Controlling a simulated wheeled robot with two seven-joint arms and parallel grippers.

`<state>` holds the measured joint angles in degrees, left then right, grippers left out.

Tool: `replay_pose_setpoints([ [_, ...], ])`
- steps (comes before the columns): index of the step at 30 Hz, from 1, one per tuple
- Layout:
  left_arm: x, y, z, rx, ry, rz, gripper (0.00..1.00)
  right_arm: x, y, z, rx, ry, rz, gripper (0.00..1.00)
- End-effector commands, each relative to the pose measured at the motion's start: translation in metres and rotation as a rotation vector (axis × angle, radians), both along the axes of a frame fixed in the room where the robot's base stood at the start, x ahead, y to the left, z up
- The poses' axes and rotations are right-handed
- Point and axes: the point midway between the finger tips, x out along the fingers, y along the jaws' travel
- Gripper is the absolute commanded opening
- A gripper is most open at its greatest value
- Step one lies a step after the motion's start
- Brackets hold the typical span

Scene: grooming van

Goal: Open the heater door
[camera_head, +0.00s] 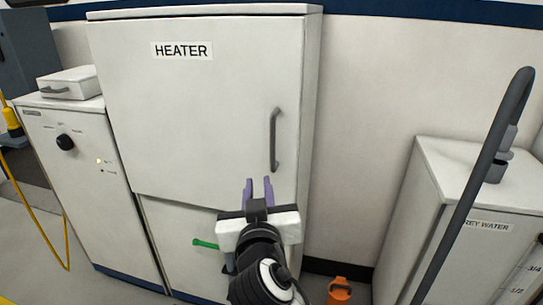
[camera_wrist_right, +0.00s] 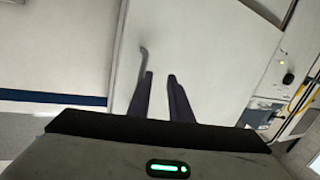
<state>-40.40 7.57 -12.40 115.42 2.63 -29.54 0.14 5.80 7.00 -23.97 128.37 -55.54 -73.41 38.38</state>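The heater door (camera_head: 200,110) is a large white panel labelled HEATER, and it looks closed. Its grey vertical bar handle (camera_head: 275,140) is near the door's right edge. My right gripper (camera_head: 258,183) has its two purple fingers apart, just below and a little left of the handle in the head view. In the right wrist view the handle (camera_wrist_right: 142,65) shows beyond the left fingertip, and the gap between the fingers (camera_wrist_right: 160,78) is empty. I cannot tell whether a finger touches the door. My left gripper is not in view.
A white cabinet with a black knob (camera_head: 65,142) stands left of the heater. A grey water cabinet (camera_head: 440,180) with a dark hose (camera_head: 490,150) stands at the right. A green lever (camera_head: 205,244) is below the door. An orange object (camera_head: 340,290) is on the floor.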

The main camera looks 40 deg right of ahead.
Motion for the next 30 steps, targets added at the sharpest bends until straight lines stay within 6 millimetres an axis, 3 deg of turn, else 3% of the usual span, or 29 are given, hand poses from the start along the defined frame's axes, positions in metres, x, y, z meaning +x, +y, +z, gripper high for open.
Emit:
replay_pose_setpoints([
  [1,0.002,0.000,-0.003,0.000,-0.006,-0.001,0.31,-0.004,-0.006,0.019,0.014,-0.063,-0.045,0.18],
  [3,0.004,0.000,-0.003,0.000,-0.009,-0.001,0.31,-0.009,-0.014,0.036,0.028,-0.118,-0.092,0.18],
  [6,0.005,0.000,-0.001,0.001,-0.013,-0.002,0.31,-0.010,-0.022,0.048,0.036,-0.153,-0.123,0.18],
  [21,0.011,0.001,0.008,0.004,-0.024,-0.002,0.31,0.054,-0.073,0.048,0.032,-0.150,-0.125,0.18],
  [30,0.009,0.002,0.004,0.006,-0.016,-0.002,0.31,0.067,-0.083,0.047,0.037,-0.149,-0.123,0.18],
])
